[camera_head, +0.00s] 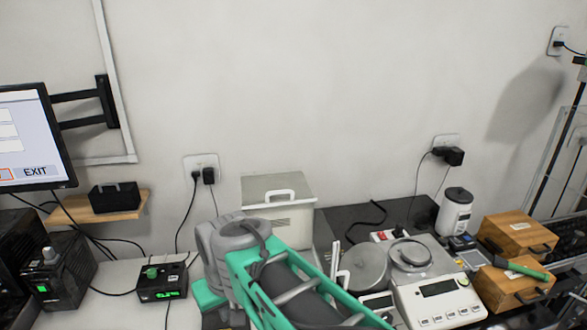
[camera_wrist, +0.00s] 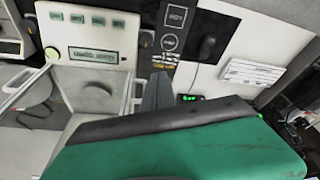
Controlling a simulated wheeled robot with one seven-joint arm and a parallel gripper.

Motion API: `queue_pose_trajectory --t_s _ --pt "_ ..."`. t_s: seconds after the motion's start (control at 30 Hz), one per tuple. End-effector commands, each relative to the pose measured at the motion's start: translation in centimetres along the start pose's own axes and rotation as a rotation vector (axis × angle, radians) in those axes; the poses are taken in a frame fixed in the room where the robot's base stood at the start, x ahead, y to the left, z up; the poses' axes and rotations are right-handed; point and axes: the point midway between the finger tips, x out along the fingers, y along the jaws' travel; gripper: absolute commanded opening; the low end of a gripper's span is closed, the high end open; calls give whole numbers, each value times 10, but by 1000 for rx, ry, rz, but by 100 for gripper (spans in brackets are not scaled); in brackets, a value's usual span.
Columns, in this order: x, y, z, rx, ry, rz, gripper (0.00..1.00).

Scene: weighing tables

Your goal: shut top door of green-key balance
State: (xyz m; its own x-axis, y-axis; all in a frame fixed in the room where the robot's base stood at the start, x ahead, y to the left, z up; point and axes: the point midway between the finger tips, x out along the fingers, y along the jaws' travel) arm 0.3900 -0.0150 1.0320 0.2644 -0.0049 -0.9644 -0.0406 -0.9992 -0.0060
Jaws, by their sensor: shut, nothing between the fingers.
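In the wrist view a balance (camera_wrist: 97,48) shows a lit display and a row of small green keys. Beside its panel is a clear-walled weighing chamber (camera_wrist: 55,85) with a round grey pan; I cannot tell how its top door stands. My gripper (camera_wrist: 148,92) shows as narrow grey fingers, close together and empty, over the balance's edge beside the chamber. I cannot tell whether they touch it. In the head view my teal arm hides the gripper and part of a balance (camera_head: 377,302). A thin upright pale piece (camera_head: 335,258) stands beside that balance's round grey top.
Another white balance (camera_head: 437,300) with a round pan stands close on the right. Wooden boxes (camera_head: 515,236), a white jar (camera_head: 454,212) and a lidded white box (camera_head: 278,208) are around. A black control box (camera_head: 162,283) and cables lie on the left.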

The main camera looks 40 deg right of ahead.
Motion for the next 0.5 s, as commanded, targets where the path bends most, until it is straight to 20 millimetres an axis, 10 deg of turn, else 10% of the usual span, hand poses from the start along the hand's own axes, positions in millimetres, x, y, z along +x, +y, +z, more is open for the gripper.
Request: queue_pose_trajectory --t_s 0.03,0.1,0.3,0.5 --pt "-45 16 -42 41 -3 8 0" --pt "-74 45 -91 103 -3 22 0" --pt "-128 158 -206 274 42 76 0" --pt "-156 245 -252 377 73 122 0"
